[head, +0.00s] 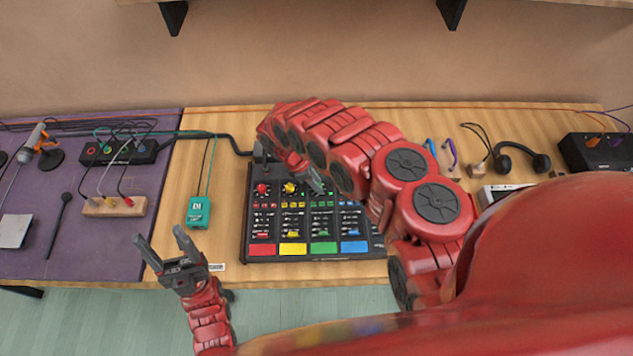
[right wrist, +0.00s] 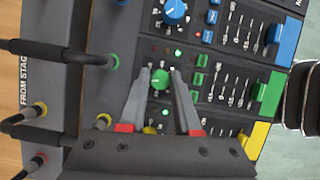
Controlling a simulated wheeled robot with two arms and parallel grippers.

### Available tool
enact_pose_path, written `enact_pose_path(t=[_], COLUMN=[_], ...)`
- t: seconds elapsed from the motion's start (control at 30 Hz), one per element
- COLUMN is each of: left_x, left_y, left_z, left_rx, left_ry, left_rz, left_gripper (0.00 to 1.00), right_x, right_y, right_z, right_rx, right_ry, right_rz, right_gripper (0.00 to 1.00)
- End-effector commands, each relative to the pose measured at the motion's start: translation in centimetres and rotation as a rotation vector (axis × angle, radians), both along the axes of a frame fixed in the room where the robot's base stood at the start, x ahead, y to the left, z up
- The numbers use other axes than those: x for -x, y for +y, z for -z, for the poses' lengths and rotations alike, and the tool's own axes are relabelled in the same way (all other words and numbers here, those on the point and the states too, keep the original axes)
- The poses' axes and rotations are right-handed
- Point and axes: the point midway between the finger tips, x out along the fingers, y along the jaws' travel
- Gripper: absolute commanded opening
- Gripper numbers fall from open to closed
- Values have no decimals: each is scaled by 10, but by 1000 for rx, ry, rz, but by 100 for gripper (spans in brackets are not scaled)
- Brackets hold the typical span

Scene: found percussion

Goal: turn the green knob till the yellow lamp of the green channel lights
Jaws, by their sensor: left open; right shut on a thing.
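The green knob (right wrist: 160,80) sits on the dark mixer (head: 247,222). In the right wrist view my right gripper (right wrist: 160,72) has one finger on each side of the knob and is shut on it. In the head view my right gripper (head: 317,186) reaches down over the mixer and hides the knob. A small row of lamps lies between the green and blue knobs; one lamp (right wrist: 178,52) glows green, the others look dark. I see no lit yellow lamp there.
A blue knob (right wrist: 175,12) is beside the green one. Black cables plug in beside the knobs. A teal DI box (head: 198,212) stands left of the mixer. Headphones (head: 522,158) lie to the right. Bare table shows between the DI box and mixer.

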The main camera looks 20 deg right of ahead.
Motion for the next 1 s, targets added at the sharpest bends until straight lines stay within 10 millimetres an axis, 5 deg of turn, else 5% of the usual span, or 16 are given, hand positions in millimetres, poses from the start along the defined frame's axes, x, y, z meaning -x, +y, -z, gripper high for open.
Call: enact_pose_path(t=[1.0], left_x=[0], left_y=[0], left_z=[66], left_rx=[0], left_ry=[0], left_rz=[0], left_gripper=[61], right_x=[-1], right_y=[-1], right_z=[2], right_rx=[1], right_ry=[2], right_rz=[482], right_gripper=[0])
